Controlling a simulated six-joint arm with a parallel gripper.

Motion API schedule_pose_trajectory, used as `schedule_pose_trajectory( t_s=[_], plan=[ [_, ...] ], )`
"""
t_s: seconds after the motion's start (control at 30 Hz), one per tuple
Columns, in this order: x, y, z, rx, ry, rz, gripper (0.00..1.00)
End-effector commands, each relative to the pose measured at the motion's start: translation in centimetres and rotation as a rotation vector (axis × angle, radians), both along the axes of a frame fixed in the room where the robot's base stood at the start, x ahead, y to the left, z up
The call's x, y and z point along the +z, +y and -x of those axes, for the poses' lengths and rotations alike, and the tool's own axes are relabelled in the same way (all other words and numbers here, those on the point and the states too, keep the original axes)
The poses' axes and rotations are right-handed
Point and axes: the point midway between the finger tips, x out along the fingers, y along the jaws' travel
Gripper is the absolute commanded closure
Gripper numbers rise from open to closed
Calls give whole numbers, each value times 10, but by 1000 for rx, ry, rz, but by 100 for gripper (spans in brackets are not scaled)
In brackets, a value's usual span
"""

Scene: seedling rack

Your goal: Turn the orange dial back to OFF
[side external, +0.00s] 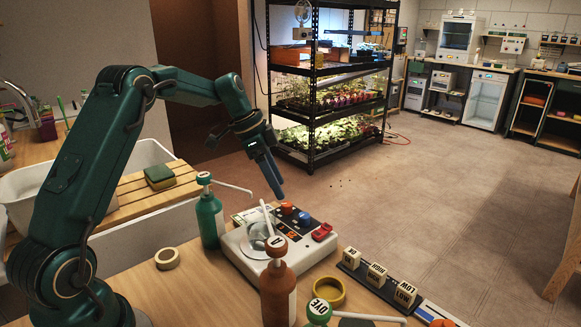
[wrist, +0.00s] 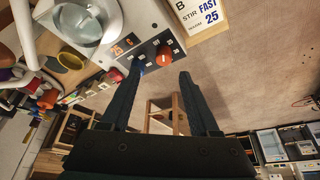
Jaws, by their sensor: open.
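The orange dial (side external: 287,209) sits on the dark panel of a white stirrer unit (side external: 235,250) in the side view. It also shows in the wrist view (wrist: 165,54), near the top between and beyond my two fingers. My gripper (side external: 278,192) is open and empty, pointing down just above and left of the dial in the side view. In the wrist view my gripper (wrist: 161,72) has its fingers apart, and the left fingertip overlaps the blue dial (side external: 304,218).
A red switch (side external: 322,232) sits on the panel's right. A green pump bottle (side external: 209,218) and a brown pump bottle (side external: 278,290) flank the unit. A yellow ring (side external: 328,292) and lettered blocks (side external: 376,275) lie at right. A card (wrist: 202,15) reads STIR FAST 25.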

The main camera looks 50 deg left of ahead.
Motion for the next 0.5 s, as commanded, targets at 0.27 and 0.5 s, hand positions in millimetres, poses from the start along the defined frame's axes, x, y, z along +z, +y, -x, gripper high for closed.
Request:
schedule_pose_trajectory(
  t_s=[0.27,0.5],
  plan=[
    [-30,0,-8,4,12,12,38],
    [-51,-5,-15,7,9,9,38]
  ],
)
